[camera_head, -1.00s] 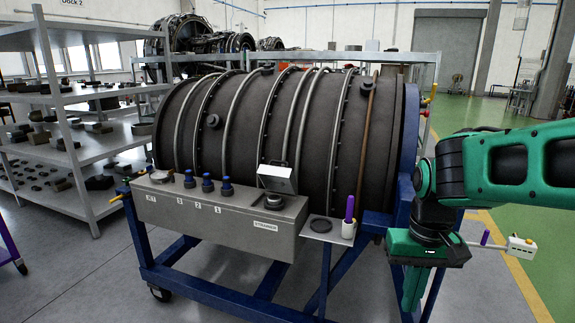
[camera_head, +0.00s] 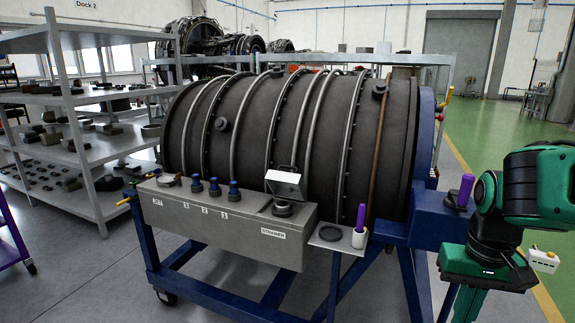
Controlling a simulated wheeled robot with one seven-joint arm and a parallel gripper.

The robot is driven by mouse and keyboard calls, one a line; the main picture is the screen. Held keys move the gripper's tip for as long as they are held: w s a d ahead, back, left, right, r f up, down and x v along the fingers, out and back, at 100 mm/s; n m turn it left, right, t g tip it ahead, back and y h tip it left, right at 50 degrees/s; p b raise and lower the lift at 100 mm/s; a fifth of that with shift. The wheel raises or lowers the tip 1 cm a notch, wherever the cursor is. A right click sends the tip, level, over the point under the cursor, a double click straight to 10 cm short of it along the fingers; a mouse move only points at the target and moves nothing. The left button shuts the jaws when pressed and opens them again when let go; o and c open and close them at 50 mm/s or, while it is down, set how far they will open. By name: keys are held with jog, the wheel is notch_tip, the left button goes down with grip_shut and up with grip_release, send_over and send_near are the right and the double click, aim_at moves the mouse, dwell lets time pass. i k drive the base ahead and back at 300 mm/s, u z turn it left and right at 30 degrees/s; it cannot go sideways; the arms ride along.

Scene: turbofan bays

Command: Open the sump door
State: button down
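A long grey box (camera_head: 215,222) is mounted on the front of a blue stand, below a large dark engine casing (camera_head: 300,130). A small pale hinged lid (camera_head: 285,183) stands raised and tilted on the box's right end, above a dark round fitting (camera_head: 282,208). A label below it seems to read "STRAINER". No part is clearly marked as the sump door, so I cannot tell which it is. My gripper (camera_head: 468,300) hangs at the lower right, apart from the box, with its fingers mostly cut off by the picture's bottom edge.
Several blue-topped plugs (camera_head: 214,187) stand on the box. A small shelf (camera_head: 340,240) at its right end holds a dark ring (camera_head: 330,233) and a purple-and-white tool (camera_head: 360,220). Blue stand legs (camera_head: 415,285) are near my gripper. Grey shelving (camera_head: 80,100) stands left; green floor is clear right.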

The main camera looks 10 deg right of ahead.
aim_at(288, 181)
jog(key=i, duration=1)
